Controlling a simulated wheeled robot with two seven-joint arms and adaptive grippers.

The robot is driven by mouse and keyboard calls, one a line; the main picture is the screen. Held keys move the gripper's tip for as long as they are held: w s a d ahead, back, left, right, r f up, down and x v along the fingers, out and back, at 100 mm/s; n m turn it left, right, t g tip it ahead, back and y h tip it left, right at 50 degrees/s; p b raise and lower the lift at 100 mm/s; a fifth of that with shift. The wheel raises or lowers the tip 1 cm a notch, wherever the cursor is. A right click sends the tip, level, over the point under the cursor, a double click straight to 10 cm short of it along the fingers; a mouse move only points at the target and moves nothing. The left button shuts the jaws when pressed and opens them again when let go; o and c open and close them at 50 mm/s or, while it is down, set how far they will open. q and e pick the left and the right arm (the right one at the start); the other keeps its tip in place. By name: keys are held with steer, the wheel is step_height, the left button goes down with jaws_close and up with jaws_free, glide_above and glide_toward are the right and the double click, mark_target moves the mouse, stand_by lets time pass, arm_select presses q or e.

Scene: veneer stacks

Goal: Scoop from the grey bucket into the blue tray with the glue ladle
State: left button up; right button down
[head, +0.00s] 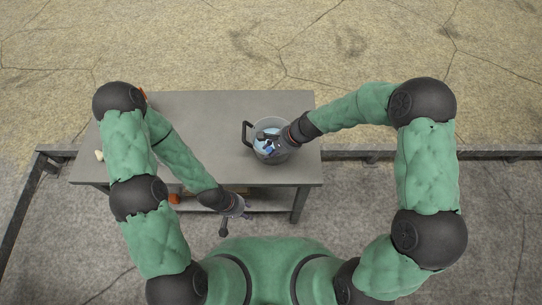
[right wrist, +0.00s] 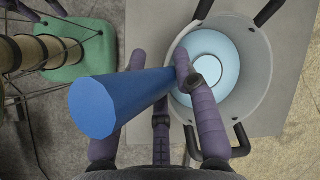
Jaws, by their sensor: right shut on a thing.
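The grey bucket (head: 285,155) stands on the table and holds something pale blue. In the right wrist view the bucket (right wrist: 255,75) shows its round rim and black handles. My right gripper (head: 270,146) is above the bucket. In the right wrist view its purple fingers (right wrist: 161,75) are shut on a blue tapered handle (right wrist: 110,100), which I take for the glue ladle's. A dark-rimmed pale disc (right wrist: 210,70) shows inside the bucket; I cannot tell whether it is the ladle's bowl. My left gripper (head: 236,209) is low, by the table's front edge; its jaw opening is unclear. I cannot make out the blue tray.
The grey table (head: 215,112) has bare room left of the bucket. A small pale thing (head: 99,155) is at its left edge. An orange thing (head: 173,198) shows low at the table's front. My left arm covers part of the tabletop. A rail (head: 430,153) runs behind, on the right.

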steer(key=shift+r, duration=0.2)
steer(key=shift+r+p, duration=2.3)
steer(key=shift+r, duration=0.15)
steer(key=shift+w+r+g+p, duration=0.4)
steer(key=shift+w+p, duration=0.15)
steer(key=shift+p, duration=1.3)
steer(key=shift+s+f+t+b, duration=0.4)
steer(key=shift+s+b, duration=0.2)
steer(key=shift+b, duration=1.1)
